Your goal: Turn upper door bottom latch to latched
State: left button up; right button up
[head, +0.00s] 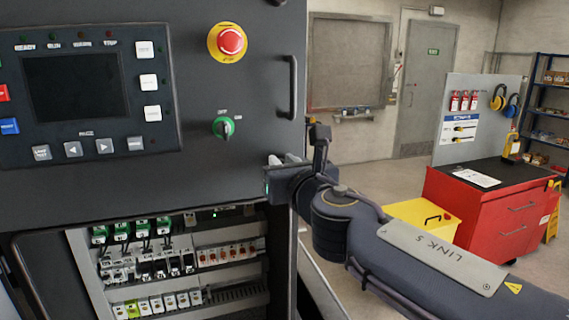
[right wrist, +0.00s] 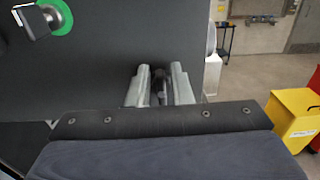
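The dark grey upper door (head: 230,70) fills the left of the head view; it also shows in the right wrist view (right wrist: 90,75). My right gripper (head: 276,163) is at its lower right corner. In the right wrist view the two pale fingers (right wrist: 160,85) stand close on either side of a small dark part, which looks like the bottom latch (right wrist: 159,80). They appear shut on it. The fingers and wrist hide most of the latch, so its turn angle cannot be read. My left gripper is not in view.
The door carries a green selector switch (head: 223,127), a red emergency stop (head: 230,41) and a vertical handle (head: 288,87). Below it is an open bay with breakers (head: 140,233). A red tool cabinet (head: 480,208) and yellow box (head: 420,213) stand right, with open floor behind.

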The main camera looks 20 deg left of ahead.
grip_shut()
